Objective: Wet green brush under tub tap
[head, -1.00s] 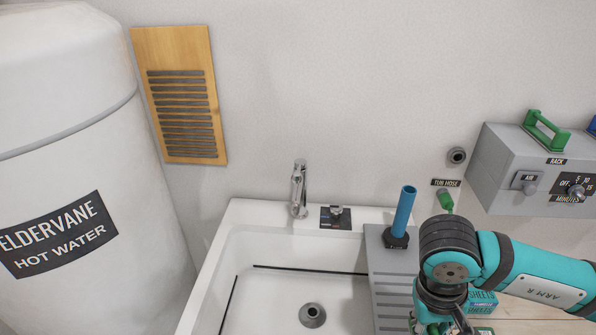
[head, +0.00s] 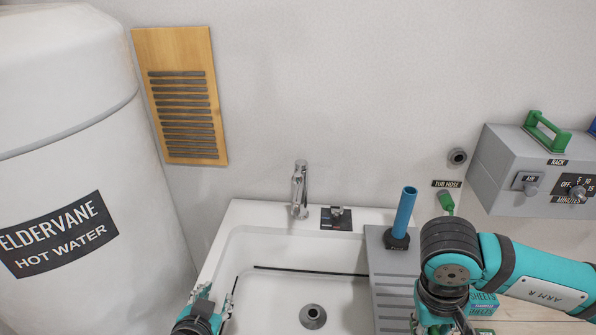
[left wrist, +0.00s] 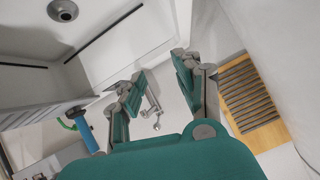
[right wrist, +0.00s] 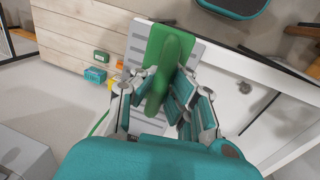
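The green brush (right wrist: 172,50) shows in the right wrist view, over a grey ribbed surface. My right gripper (right wrist: 163,78) has its fingers on both sides of the brush handle and appears closed on it. In the head view the right arm's wrist hides the brush. The white tub (head: 262,215) has a chrome tap (head: 299,190) on its back rim. My left gripper (head: 214,296) is over the tub's left side, in front of the tap. In the left wrist view its fingers (left wrist: 158,76) are apart and empty, with the tap (left wrist: 153,112) seen beyond them.
A blue upright handle (head: 404,212) stands on the grey ribbed drainboard (head: 392,270) right of the tub. A white hot water tank (head: 70,160) stands at left. A grey control box (head: 510,170) is at right. The tub basin is empty around its drain (head: 313,316).

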